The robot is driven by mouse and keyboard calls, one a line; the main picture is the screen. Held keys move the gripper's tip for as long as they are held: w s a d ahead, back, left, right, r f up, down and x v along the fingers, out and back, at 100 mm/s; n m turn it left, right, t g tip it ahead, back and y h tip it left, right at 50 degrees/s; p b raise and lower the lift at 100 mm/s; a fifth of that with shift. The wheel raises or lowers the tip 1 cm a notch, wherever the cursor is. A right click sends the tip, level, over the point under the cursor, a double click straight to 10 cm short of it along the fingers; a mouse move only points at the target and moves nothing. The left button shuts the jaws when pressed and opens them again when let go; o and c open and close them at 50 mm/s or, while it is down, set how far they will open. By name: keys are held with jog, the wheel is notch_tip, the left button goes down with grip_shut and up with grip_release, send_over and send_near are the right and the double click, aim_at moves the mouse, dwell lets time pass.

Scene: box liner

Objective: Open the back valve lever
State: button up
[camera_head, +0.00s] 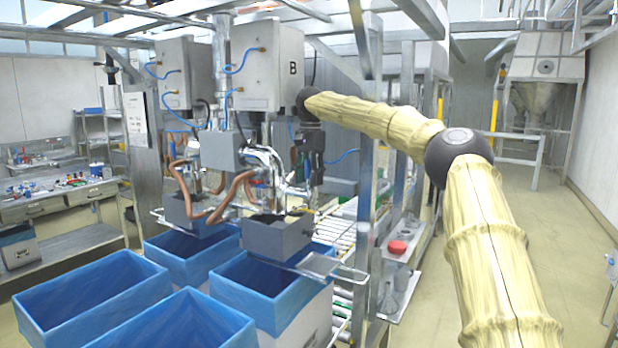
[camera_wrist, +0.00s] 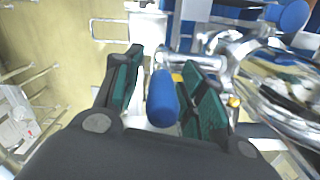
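In the wrist view, a lever with a blue rounded grip (camera_wrist: 163,98) points toward the camera, joined to a shiny metal pipe fitting (camera_wrist: 215,64). My gripper (camera_wrist: 162,62) is open, with one green-padded finger on each side of the blue grip. A gap shows between the left finger and the grip; the right finger is close to it, and contact there cannot be told. In the head view, my gripper (camera_head: 308,152) is beside the shiny valve pipes (camera_head: 265,165) under the cabinet marked B (camera_head: 268,65). The lever cannot be made out there.
Copper-coloured hoses (camera_head: 230,195) hang left of the pipes. A grey spout box (camera_head: 265,237) is below, above a blue-lined box (camera_head: 272,285). A metal post (camera_head: 368,190) stands right of the machine. Another blue knob (camera_wrist: 294,15) shows at the wrist view's top right.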

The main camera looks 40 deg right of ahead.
notch_tip(320, 180, up, 12)
jog(key=shift+d, duration=0.25)
dwell(0.6)
jog(key=shift+w+f, duration=0.1)
dwell(0.4)
